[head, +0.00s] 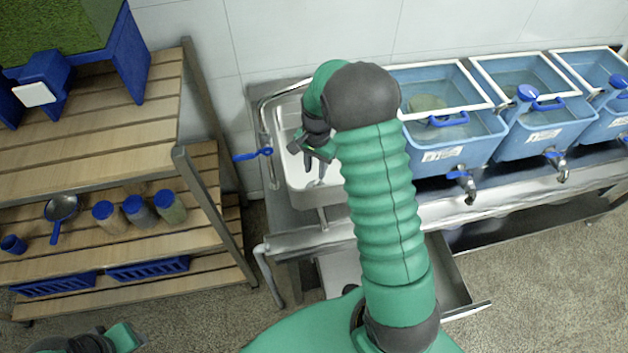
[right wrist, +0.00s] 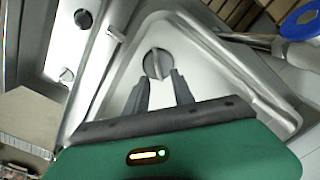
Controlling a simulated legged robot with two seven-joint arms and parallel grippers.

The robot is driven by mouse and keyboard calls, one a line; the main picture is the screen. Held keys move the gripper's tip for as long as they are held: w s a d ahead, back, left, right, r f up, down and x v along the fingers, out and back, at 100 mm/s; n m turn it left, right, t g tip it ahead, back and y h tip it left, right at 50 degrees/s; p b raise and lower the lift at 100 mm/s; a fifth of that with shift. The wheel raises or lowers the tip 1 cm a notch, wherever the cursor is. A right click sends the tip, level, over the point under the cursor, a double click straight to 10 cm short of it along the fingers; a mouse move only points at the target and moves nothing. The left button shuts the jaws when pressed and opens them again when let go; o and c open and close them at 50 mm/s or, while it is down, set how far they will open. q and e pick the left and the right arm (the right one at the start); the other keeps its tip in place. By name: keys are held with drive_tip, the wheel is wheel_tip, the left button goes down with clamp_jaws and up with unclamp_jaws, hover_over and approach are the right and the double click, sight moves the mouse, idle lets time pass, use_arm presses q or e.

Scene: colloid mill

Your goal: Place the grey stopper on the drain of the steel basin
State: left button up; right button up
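The steel basin (head: 300,180) is set in the steel counter, and its pale inside fills the middle of the right wrist view (right wrist: 205,70). My right gripper (head: 314,166) reaches down over the basin. In the right wrist view its two dark fingers (right wrist: 160,82) stand apart with nothing seen clamped between them. Just beyond the fingertips a round grey disc with a raised, lighter ridge (right wrist: 157,64) lies on the basin floor. It looks like the grey stopper. No open drain hole shows; I cannot tell whether it is under the disc. My left gripper's fingers are out of view.
A blue-handled tap (head: 254,154) is at the basin's left side. Blue water tanks (head: 446,150) stand to the right. A wooden shelf (head: 140,229) with blue-lidded jars is at the left. Two small round grey parts (right wrist: 83,18) sit on a steel strip in the right wrist view.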

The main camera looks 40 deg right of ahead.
wheel_tip(320, 180, up, 5)
drive_tip(key=s+a+n+t, duration=0.1)
drive_tip(key=s+a+n, duration=0.5)
drive_tip(key=a, duration=0.3)
drive_tip(key=s+a+n+t, duration=0.1)
drive_tip(key=s+a+n, duration=0.4)
drive_tip(key=a+n, duration=0.3)
drive_tip(key=shift+s+a+r, duration=0.25)
drive_tip(key=shift+s+a, duration=0.15)
drive_tip(key=shift+a, duration=0.8)
